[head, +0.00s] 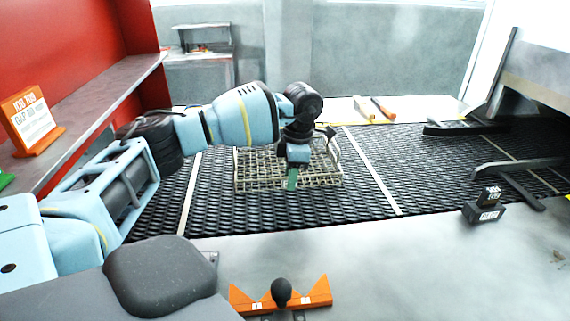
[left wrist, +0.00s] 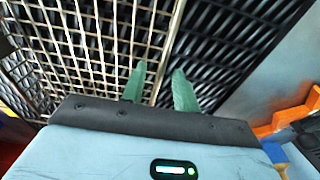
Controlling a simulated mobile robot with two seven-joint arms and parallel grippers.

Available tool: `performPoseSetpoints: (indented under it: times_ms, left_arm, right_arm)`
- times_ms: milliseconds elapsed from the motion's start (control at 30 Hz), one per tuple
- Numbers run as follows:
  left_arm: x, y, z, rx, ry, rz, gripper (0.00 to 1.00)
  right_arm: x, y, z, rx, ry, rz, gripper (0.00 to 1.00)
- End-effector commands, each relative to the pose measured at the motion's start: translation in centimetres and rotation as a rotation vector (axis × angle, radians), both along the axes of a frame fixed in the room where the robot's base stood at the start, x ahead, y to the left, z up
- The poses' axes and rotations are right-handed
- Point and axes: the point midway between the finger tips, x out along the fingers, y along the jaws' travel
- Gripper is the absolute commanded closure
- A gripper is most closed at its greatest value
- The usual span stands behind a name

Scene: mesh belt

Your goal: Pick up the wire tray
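The wire tray (head: 258,170) is a beige wire-mesh basket lying on the black mesh belt (head: 360,215), with a raised handle at its right end. In the left wrist view the tray's wire grid (left wrist: 88,45) fills the upper left. My left gripper (head: 292,182) is over the tray's near side, and its arm hides part of the tray. In the left wrist view its two green fingers (left wrist: 160,82) are apart, with the tray's edge wire running between or just beyond them. I cannot tell if they touch it. My right gripper is not in view.
An orange notched bracket (head: 312,299) stands on the grey front ledge, with a small black block (head: 484,213) further right. Two handled tools (head: 372,109) lie behind the belt. A red shelf unit with an orange sign (head: 31,122) is at left.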

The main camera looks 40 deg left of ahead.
Motion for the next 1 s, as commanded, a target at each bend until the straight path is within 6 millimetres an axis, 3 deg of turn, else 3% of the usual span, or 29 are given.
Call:
performPoseSetpoints:
  times_ms: [67,300,767,1000]
  left_arm:
    - [0.0,0.0,0.0,0.0,0.0,0.0,0.7]
    - [0.0,0.0,0.0,0.0,0.0,0.0,1.0]
    - [0.1,0.0,0.4,0.0,-0.003,0.001,1.0]
    - [0.1,0.0,3.7,0.0,-0.006,0.001,1.0]
  right_arm:
    - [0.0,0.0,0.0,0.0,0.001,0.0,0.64]
    - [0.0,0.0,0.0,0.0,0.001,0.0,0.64]
    - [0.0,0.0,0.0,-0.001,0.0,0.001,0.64]
    - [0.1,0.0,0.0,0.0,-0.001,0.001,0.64]
